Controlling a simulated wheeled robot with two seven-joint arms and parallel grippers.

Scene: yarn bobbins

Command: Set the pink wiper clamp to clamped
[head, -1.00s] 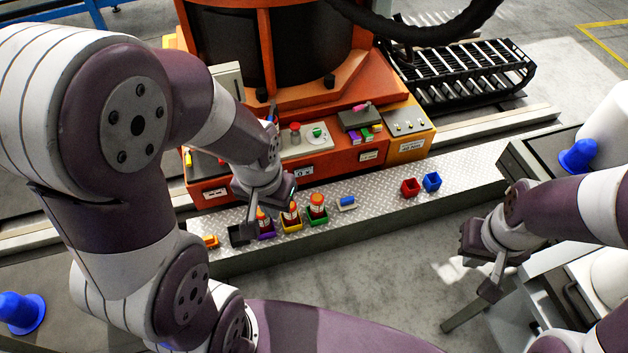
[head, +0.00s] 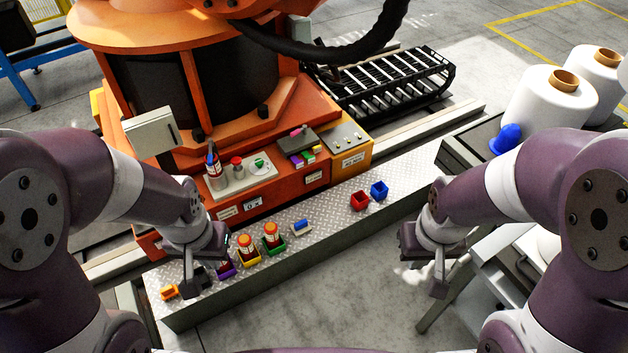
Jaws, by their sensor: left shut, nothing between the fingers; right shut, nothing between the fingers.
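A small pink piece (head: 297,131), which looks like the pink wiper clamp, sits on top of a dark grey box (head: 298,142) on the orange machine base. It is too small to tell whether it is clamped. My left gripper (head: 203,275) is shut and empty, low over the left part of the metal ledge, well below and left of the pink piece. My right gripper (head: 438,286) is shut and empty, in front of the ledge at the right, far from the pink piece.
A bottle (head: 214,168) stands on the control panel (head: 240,178), left of a red button (head: 236,162). Bottles in yellow (head: 250,260) and green (head: 275,247) bins stand on the ledge (head: 330,215). Red (head: 359,200) and blue (head: 379,190) bins sit farther right. A grey box (head: 152,131) juts out left.

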